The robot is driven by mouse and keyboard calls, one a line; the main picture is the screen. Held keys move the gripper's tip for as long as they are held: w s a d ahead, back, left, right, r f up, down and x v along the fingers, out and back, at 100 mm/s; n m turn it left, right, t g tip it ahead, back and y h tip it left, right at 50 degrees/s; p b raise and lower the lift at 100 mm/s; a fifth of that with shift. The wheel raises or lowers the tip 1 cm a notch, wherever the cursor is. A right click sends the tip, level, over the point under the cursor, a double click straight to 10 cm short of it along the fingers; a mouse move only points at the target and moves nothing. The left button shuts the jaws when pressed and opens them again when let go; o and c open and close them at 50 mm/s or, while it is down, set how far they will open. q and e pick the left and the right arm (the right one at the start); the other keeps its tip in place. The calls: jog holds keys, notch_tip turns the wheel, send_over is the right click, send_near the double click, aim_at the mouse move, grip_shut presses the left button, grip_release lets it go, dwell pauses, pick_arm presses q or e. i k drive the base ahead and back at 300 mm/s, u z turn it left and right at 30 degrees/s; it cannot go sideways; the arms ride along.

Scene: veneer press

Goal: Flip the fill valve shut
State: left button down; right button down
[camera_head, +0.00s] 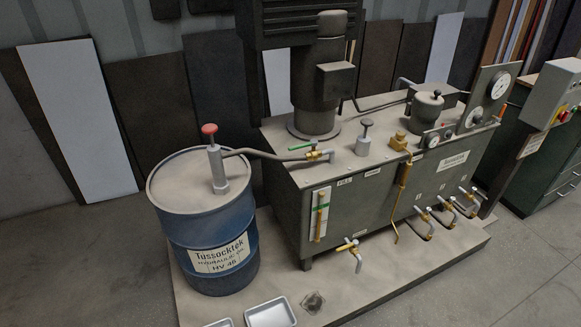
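The fill valve (313,154) is a small brass body on the top left of the grey-green hydraulic tank (390,205), near a FILL label (345,183). Its green lever (302,145) points left, roughly along the line of the hose and slightly angled to it. A dark hose (265,154) runs to the valve from the red-knobbed pump (215,160) on the blue drum (210,240). Neither of my grippers is in view.
A brass-coloured valve (350,247) sticks out low on the tank front, with several more taps at the right. A control box (553,90) stands at the right. The floor at the lower right is clear.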

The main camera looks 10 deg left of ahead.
aim_at(313, 143)
jog(key=k, duration=0.4)
jog(key=z, duration=0.9)
jog(key=i, duration=1.55)
jog(key=u, duration=0.75)
jog(key=i, duration=0.35)
jog(key=u, duration=0.35)
